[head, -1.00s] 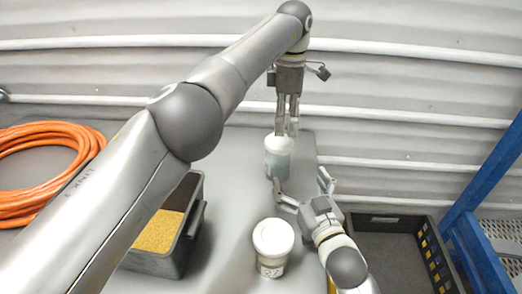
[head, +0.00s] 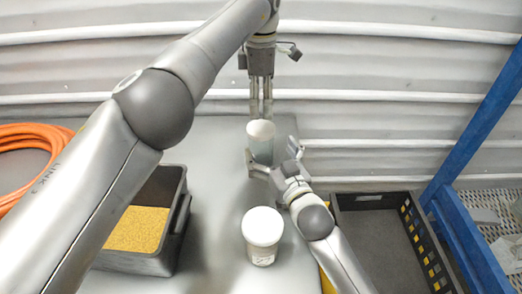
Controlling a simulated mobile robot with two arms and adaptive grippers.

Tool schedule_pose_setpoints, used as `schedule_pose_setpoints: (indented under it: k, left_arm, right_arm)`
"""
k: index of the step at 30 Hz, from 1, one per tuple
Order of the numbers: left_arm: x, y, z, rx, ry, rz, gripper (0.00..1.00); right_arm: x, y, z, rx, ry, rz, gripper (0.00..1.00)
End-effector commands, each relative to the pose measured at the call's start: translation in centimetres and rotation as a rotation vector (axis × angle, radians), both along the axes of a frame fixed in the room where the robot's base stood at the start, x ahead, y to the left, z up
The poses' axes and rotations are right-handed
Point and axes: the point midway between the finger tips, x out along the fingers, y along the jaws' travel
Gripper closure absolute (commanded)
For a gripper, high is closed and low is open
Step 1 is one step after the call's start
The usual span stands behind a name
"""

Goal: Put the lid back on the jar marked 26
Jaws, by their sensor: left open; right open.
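A pale, translucent jar (head: 260,149) stands upright at the back of the grey table. Its top is whitish; I cannot tell whether that is a lid. My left gripper (head: 261,116) points straight down just over this jar, its fingers open at the top. My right gripper (head: 272,158) is open low beside the same jar, one finger at its near left and one at its right. I cannot tell whether it touches the jar. A second jar (head: 262,254) with a white lid (head: 262,225) stands nearer. Its label is too small to read.
A dark bin (head: 186,215) with yellow grain (head: 138,229) stands at the left, and an orange hose coil (head: 25,150) lies behind it. A dark crate (head: 365,201) and a blue frame (head: 470,125) are at the right. A ribbed wall closes the back.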

Motion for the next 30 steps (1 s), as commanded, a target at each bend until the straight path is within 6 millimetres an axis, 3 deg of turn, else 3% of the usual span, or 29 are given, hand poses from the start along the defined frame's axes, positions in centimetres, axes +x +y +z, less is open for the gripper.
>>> schedule_pose_setpoints:
  k: [6,12,25,30]
  left_arm:
    - [0.0,0.0,0.0,0.000,0.000,0.000,0.14]
    - [0.0,0.0,0.0,0.000,0.000,0.000,0.14]
    - [0.0,0.0,0.0,0.000,0.000,0.000,0.14]
    - [0.0,0.0,0.0,0.000,0.000,0.000,0.14]
  right_arm:
    - [3.3,1.4,0.1,0.000,-0.001,0.001,0.06]
    - [5.0,2.1,0.0,0.000,0.000,0.000,0.06]
    - [5.7,2.4,0.0,0.001,0.000,0.001,0.06]
    - [5.6,2.4,0.0,0.001,0.000,0.001,0.25]
